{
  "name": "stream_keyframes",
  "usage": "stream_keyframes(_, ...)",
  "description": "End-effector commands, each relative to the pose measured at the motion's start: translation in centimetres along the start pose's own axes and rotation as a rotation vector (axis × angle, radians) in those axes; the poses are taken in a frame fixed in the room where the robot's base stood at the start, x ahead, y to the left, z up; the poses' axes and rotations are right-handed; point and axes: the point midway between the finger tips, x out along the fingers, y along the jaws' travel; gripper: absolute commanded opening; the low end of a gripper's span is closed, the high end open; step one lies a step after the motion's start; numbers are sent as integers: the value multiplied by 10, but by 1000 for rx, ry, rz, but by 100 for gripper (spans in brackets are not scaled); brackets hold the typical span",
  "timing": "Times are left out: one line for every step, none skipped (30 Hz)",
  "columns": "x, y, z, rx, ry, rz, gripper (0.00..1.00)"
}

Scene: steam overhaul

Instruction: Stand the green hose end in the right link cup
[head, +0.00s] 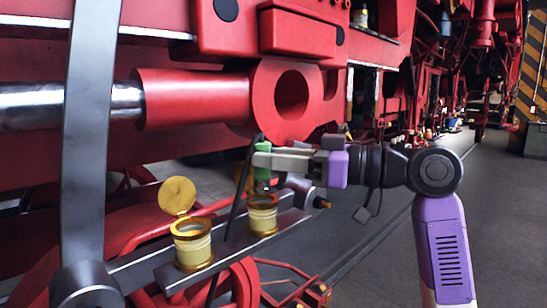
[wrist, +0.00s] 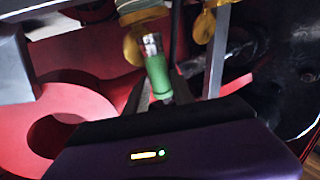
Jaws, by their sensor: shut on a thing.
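My gripper (head: 264,159) is shut on the green hose end (head: 263,173), which is roughly upright with its lower end just above the right link cup. The hose end also shows in the wrist view (wrist: 157,75), its bright metal tip pointing away from my gripper toward brass parts. The right link cup (head: 263,218) has a pale body and a brass rim. I cannot tell whether the tip has entered its mouth. The left link cup (head: 193,250) is similar, with a round brass lid (head: 177,196) raised behind it.
Both cups stand on a grey link bar (head: 160,273). A thin black rod or hose (head: 238,190) slants down between the cups. A red rod end with a round hole (head: 262,98) is close behind my gripper. A grey upright link (head: 88,130) stands at left. Floor is open at right.

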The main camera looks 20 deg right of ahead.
Motion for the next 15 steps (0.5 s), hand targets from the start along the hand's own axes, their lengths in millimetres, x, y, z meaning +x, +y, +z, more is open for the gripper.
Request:
stream_keyframes(0, 0, 1, 0, 1, 0, 0)
stream_keyframes(0, 0, 2, 0, 1, 0, 0)
stream_keyframes(0, 0, 3, 0, 1, 0, 0)
stream_keyframes(0, 0, 3, 0, 1, 0, 0)
stream_keyframes(0, 0, 4, 0, 1, 0, 0)
stream_keyframes(0, 0, 5, 0, 1, -1, 0)
stream_keyframes(0, 0, 6, 0, 1, -1, 0)
stream_keyframes(0, 0, 7, 0, 1, -1, 0)
stream_keyframes(0, 0, 8, 0, 1, -1, 0)
stream_keyframes(0, 0, 9, 0, 1, -1, 0)
stream_keyframes(0, 0, 10, 0, 1, -1, 0)
stream_keyframes(0, 0, 11, 0, 1, -1, 0)
stream_keyframes(0, 0, 11, 0, 1, -1, 0)
stream_keyframes(0, 0, 12, 0, 1, -1, 0)
stream_keyframes(0, 0, 13, 0, 1, -1, 0)
